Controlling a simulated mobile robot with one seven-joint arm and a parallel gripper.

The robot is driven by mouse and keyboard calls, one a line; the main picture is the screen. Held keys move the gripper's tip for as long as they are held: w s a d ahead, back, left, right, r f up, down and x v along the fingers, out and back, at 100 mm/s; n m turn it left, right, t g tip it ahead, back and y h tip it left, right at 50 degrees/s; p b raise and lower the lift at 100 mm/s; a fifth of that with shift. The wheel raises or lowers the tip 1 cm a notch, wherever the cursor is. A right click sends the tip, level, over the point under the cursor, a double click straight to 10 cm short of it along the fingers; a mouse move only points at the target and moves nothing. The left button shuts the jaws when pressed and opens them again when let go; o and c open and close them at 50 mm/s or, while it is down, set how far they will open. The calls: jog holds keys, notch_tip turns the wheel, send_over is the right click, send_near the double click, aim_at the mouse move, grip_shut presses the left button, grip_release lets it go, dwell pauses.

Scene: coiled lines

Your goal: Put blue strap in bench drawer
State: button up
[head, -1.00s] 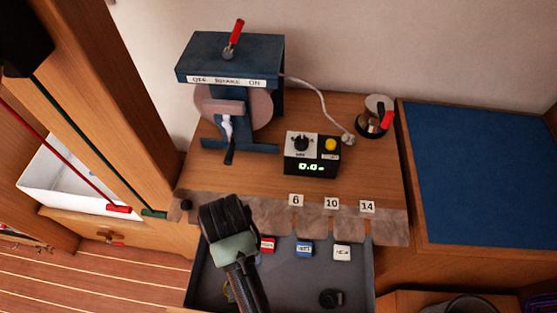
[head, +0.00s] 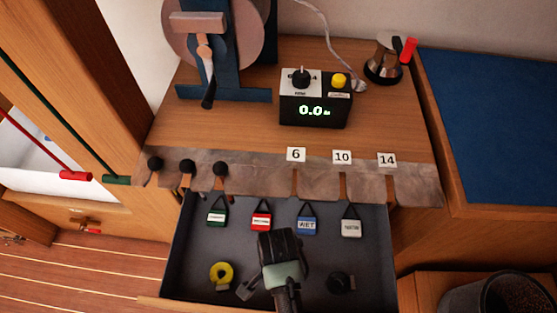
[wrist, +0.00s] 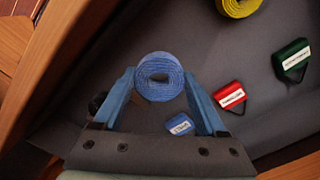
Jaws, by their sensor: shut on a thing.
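A coiled blue strap (wrist: 159,76) sits between the two fingers of my gripper in the wrist view, its round end facing the camera. My gripper (wrist: 159,82) is shut on it. In the head view my gripper (head: 281,247) is over the open bench drawer (head: 193,247), near its middle, and hides the strap. The drawer's grey floor shows below the strap in the wrist view (wrist: 215,55). I cannot tell whether the strap touches that floor.
The drawer holds a yellow coil (head: 221,272), a black round item (head: 341,283), and green (head: 217,217), red (head: 261,221), blue (head: 307,226) and white (head: 351,228) tags along its back. The slotted bench edge (head: 265,178) is behind. Floor between items is bare.

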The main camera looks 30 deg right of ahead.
jog(key=shift+f+b, duration=0.7)
jog(key=shift+f, duration=2.3)
jog(key=shift+f, duration=0.15)
jog(key=o, duration=1.3)
jog(key=shift+o, duration=0.2)
notch_tip(320, 180, up, 12)
jog(key=p, duration=0.3)
jog(key=shift+r, duration=0.2)
